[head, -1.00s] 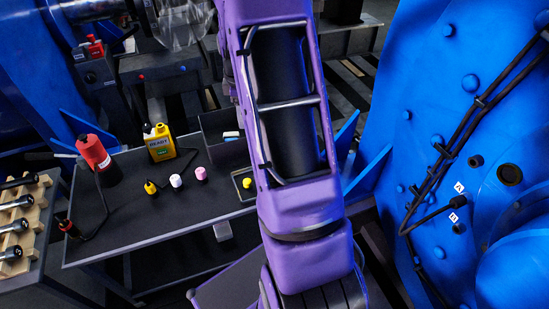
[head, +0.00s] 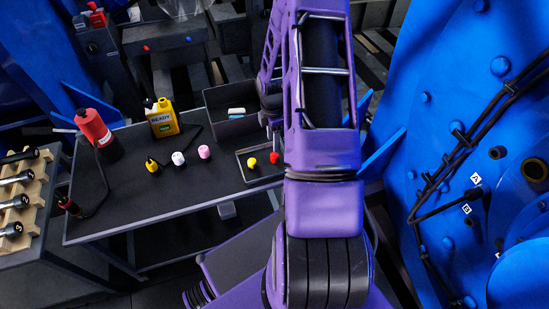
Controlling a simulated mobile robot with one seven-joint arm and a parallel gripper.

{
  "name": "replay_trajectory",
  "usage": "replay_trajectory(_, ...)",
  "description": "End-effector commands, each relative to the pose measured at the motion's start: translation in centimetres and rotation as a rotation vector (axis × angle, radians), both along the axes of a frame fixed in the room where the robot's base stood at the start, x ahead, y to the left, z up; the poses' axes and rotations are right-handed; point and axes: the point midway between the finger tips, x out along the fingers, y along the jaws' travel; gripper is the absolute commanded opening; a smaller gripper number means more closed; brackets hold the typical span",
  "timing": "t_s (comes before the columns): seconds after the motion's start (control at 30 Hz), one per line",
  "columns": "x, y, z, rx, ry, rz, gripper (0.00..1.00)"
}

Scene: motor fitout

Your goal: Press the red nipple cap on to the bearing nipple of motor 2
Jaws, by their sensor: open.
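The red nipple cap (head: 274,157) sits in a small dark tray (head: 246,173) at the right end of the black bench, beside a yellow cap (head: 252,162). My gripper (head: 276,143) is small and dark, pointing down just above the red cap and partly hidden behind my purple arm. It is open, and I cannot tell whether its fingers are around the cap. A large blue motor housing (head: 440,135) fills the right side, with cables, tags and dark round fittings. I cannot tell which motor it is or which fitting is the bearing nipple.
The bench (head: 150,215) also bears a red bottle (head: 92,127), a yellow "READY" container (head: 161,117), a small yellow-and-black item (head: 151,164), a white cap (head: 178,158) and a pink cap (head: 204,152). A dark open box (head: 225,130) stands behind the tray. Tools lie in a rack (head: 30,205) at left.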

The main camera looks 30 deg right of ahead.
Motion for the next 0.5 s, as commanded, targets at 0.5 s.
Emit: replay_trajectory(0.5,-0.6,-0.3,-5.8,0.000,0.001,-0.001,0.60)
